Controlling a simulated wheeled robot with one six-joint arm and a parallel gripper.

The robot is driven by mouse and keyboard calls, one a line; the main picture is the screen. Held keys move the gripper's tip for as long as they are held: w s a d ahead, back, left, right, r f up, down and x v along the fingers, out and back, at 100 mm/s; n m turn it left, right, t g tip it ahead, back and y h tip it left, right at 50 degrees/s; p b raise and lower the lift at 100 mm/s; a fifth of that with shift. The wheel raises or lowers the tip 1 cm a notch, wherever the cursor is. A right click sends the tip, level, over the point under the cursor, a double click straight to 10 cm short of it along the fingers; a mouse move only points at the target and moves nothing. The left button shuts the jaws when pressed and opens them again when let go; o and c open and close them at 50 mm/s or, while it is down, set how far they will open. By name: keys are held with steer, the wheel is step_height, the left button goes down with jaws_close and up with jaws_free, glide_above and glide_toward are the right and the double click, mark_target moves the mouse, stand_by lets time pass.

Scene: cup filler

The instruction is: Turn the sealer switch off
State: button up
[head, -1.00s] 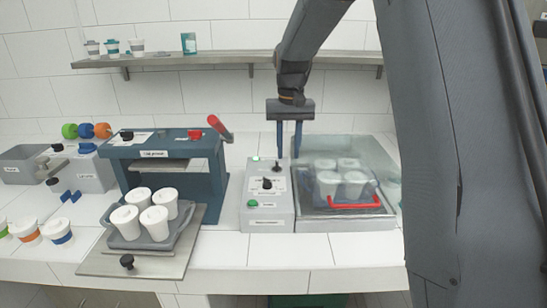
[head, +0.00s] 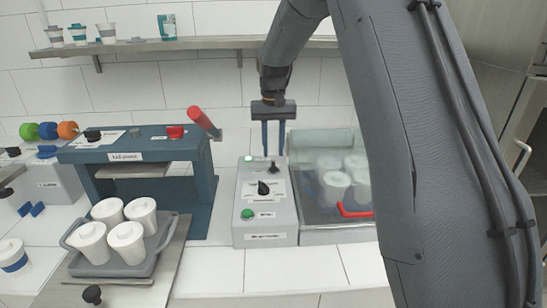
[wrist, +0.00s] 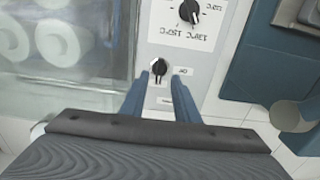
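The grey sealer control box (head: 265,219) stands left of the clear-covered sealer chamber (head: 310,205). A small black switch (head: 273,168) is at the back of its top panel, near a lit green lamp (head: 248,159). In the wrist view the switch (wrist: 158,68) has a small label beside it. My gripper (head: 273,152) points down over the back of the box, its two blue fingers apart and empty. In the wrist view the gripper (wrist: 164,80) has its fingertips close to the switch, roughly on either side of it. Whether they touch it, I cannot tell.
A black knob (head: 263,187) and a green button (head: 247,213) sit on the same box. A blue lid press (head: 145,150) stands left, with white cups on a grey tray (head: 107,271) before it. More cups are under the clear cover. A shelf (head: 120,46) runs behind.

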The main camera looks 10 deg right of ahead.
mark_target(273, 163)
steer(key=shift+f+p, duration=0.5)
steer(key=shift+f, duration=1.7)
steer(key=shift+c, duration=0.3)
jaws_close()
